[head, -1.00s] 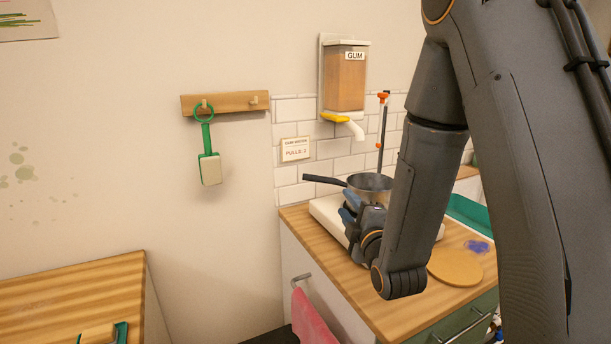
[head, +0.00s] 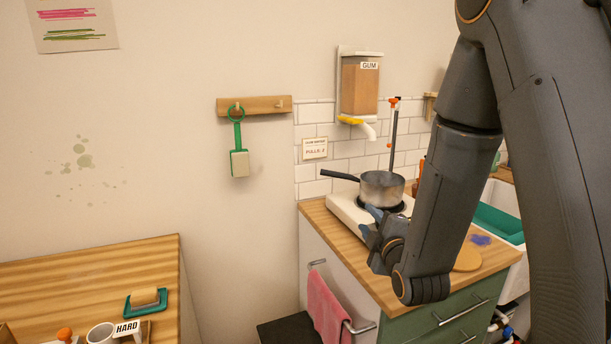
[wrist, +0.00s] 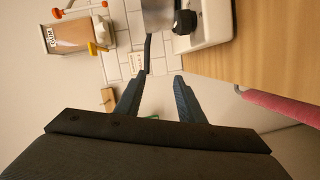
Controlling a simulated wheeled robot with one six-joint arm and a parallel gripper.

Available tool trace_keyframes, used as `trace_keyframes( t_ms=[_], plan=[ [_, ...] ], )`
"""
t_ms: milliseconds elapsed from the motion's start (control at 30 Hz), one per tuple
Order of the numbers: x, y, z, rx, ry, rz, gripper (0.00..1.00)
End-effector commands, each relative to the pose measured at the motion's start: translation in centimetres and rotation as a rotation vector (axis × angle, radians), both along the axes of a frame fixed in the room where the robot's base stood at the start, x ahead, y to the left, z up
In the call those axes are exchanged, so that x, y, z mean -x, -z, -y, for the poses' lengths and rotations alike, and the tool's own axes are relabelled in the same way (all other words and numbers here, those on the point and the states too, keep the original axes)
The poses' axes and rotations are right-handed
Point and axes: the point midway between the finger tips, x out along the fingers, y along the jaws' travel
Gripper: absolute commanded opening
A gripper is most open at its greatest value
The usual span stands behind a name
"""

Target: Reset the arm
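My gripper (head: 370,222) is in front of the stove counter in the head view, its fingers pointing toward the wall. In the wrist view my gripper (wrist: 157,92) has its two blue fingers spread apart with nothing between them, so it is open and empty. A saucepan (head: 382,190) with a dark handle stands on the white hob (head: 345,209) beyond the gripper. Part of the saucepan (wrist: 157,18) also shows beyond the fingertips in the wrist view. My arm hides part of the counter.
The gum dispenser (head: 360,90) hangs above the wooden counter (head: 393,289). A pink towel (head: 324,305) hangs on the counter's side. The left table (head: 85,263) bears a green tray (head: 131,309) and a mug (head: 101,335).

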Motion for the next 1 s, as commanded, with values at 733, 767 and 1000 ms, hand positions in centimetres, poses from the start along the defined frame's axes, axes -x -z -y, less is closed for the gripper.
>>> trace_keyframes(
  t_ms=[733, 767, 1000],
  plan=[
    [10.6, 8.5, 2.9, -0.586, 0.447, -0.811, 0.35],
    [11.6, 8.7, 3.1, -0.613, 0.484, -0.848, 0.35],
    [20.1, 9.3, 3.5, -0.804, 0.815, -1.109, 0.35]
  ],
)
